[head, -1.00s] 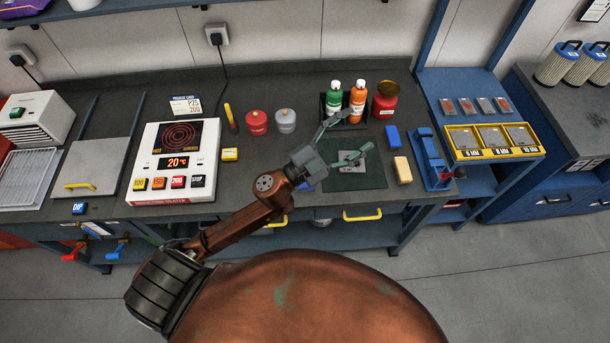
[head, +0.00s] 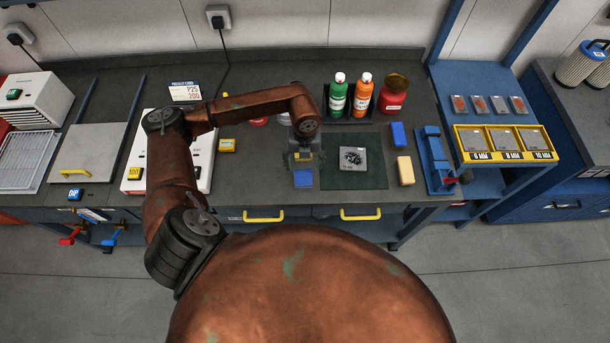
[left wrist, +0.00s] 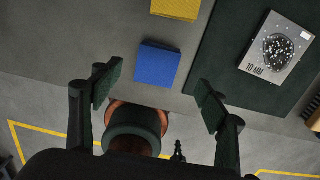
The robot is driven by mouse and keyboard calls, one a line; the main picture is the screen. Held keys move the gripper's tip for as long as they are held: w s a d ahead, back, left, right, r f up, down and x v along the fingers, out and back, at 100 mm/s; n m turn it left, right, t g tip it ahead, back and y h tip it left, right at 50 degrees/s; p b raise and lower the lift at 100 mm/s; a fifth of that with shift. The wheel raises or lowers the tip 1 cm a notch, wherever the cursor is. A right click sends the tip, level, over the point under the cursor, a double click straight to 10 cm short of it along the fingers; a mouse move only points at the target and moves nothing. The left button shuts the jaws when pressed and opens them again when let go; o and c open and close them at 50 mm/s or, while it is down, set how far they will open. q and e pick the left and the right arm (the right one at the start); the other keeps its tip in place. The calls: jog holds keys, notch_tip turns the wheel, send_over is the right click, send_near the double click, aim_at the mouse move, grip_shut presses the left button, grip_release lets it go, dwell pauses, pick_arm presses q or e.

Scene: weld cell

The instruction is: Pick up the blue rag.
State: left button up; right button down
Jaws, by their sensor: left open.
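The blue rag (head: 303,179) looks like a small folded blue square near the bench's front edge, left of the dark mat. In the left wrist view the blue rag (left wrist: 158,64) lies ahead of the spread fingers, apart from both. My left gripper (head: 302,158) points down at the bench just behind the rag in the head view, its fingers mostly hidden by the wrist. In the left wrist view my left gripper (left wrist: 155,95) is open, with nothing between its fingers. My right gripper is not in view.
A yellow block (left wrist: 177,6) lies right behind the rag. The dark mat (head: 372,178) to the right bears a marked metal plate (head: 353,159). Bottles (head: 338,95) stand at the back.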

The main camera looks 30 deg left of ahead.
aim_at(303, 176)
pick_arm(q)
jog(key=shift+s+f, duration=0.15)
jog(key=shift+f, duration=0.7)
jog(key=f, duration=0.1)
jog(key=f+p, duration=0.1)
jog(key=f, duration=0.2)
jog(key=shift+s+d, duration=0.1)
jog(key=shift+s, duration=0.25)
jog(key=shift+f, duration=0.55)
jog(key=shift+c, duration=0.4)
jog(key=c, duration=1)
jog(key=shift+w+r, duration=0.1)
jog(key=shift+r, duration=0.05)
